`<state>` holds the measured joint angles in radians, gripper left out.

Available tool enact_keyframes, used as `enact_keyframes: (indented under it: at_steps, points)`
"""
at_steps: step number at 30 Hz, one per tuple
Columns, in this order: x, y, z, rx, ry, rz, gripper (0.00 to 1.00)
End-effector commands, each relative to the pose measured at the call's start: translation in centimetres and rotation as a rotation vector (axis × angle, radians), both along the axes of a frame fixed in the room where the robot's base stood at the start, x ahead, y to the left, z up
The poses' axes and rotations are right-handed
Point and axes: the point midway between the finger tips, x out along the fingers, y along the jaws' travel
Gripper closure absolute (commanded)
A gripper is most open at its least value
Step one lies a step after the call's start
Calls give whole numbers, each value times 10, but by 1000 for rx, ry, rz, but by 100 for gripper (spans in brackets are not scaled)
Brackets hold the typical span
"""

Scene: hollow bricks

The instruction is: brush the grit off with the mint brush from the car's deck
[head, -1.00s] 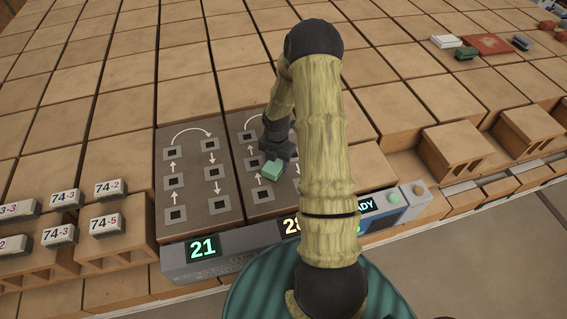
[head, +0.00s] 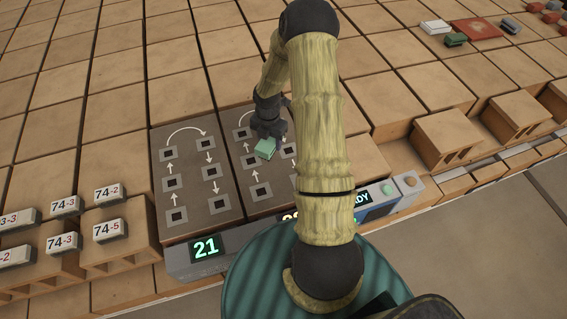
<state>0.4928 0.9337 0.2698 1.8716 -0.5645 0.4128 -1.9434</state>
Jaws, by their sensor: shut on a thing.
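My gripper (head: 268,134) is shut on the mint brush (head: 265,148), a small pale-green block held low over the right-hand dark panel (head: 262,200). The brush is near the panel's upper left square socket, between the arrows. I cannot tell whether it touches the surface. My arm hides much of that panel's right side. The left-hand dark panel (head: 187,222) shows square sockets and white arrows in full. I cannot make out any grit at this size.
A grey console with a "21" display (head: 206,248) runs along the front. White labelled blocks (head: 108,193) stand on hollow bricks at left. A red mat (head: 475,28) with a white block (head: 435,27) and a green block (head: 455,39) lies at upper right. Brick tops stretch behind.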

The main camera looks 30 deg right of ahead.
Motion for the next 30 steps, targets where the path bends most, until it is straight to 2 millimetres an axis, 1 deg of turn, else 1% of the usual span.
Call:
enact_keyframes:
  at_steps: [1, 9, 27, 28, 30]
  points:
    - [1, 2, 9, 0, 0, 3, 81]
    - [2, 5, 30, 0, 0, 11, 81]
    - [2, 6, 32, 0, 0, 12, 81]
    - [2, 6, 32, 0, 0, 12, 57]
    - [2, 6, 32, 0, 0, 12, 71]
